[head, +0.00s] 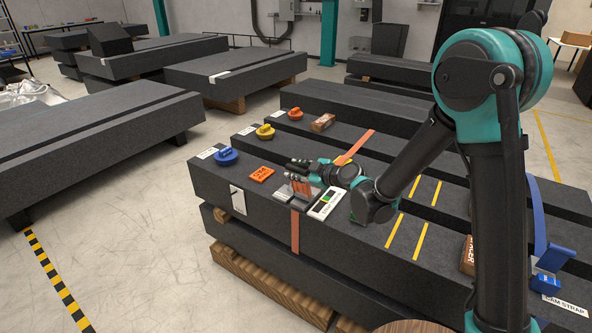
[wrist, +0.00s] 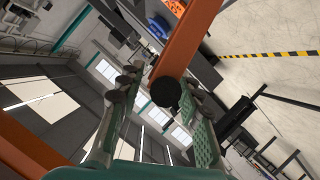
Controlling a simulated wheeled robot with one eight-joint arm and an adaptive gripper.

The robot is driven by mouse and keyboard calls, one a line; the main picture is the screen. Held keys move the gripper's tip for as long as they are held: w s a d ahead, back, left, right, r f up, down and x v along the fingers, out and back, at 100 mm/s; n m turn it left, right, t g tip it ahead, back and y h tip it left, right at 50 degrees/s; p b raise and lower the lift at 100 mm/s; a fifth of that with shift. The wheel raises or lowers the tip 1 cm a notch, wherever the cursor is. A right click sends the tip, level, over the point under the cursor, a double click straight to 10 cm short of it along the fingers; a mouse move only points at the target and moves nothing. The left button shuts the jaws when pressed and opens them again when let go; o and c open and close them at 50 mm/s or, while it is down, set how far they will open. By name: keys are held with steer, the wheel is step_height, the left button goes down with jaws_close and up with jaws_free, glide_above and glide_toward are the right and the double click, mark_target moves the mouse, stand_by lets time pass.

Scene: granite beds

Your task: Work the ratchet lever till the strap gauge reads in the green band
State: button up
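The grey metal ratchet (head: 284,192) sits on the front granite bed, on an orange strap (head: 295,232) that runs down the bed's side. A white gauge plate (head: 315,211) with a green patch lies just right of the ratchet; its reading is too small to make out. My gripper (head: 297,170) is low over the bed beside the ratchet, pointing left. In the wrist view my gripper's fingers (wrist: 163,108) are spread, with a dark round knob (wrist: 166,92) between them at the end of an orange bar (wrist: 188,40), likely the lever. Contact cannot be told.
An orange tag (head: 262,174) lies left of the ratchet. A blue cam strap (head: 545,285) is at the right. Open floor (head: 130,215) lies to the left.

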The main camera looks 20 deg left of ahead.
steer(key=shift+d, duration=0.15)
steer(key=v, duration=1.1)
steer(key=shift+s+d+r, duration=0.15)
steer(key=shift+s+d, duration=0.05)
steer(key=shift+d, duration=0.1)
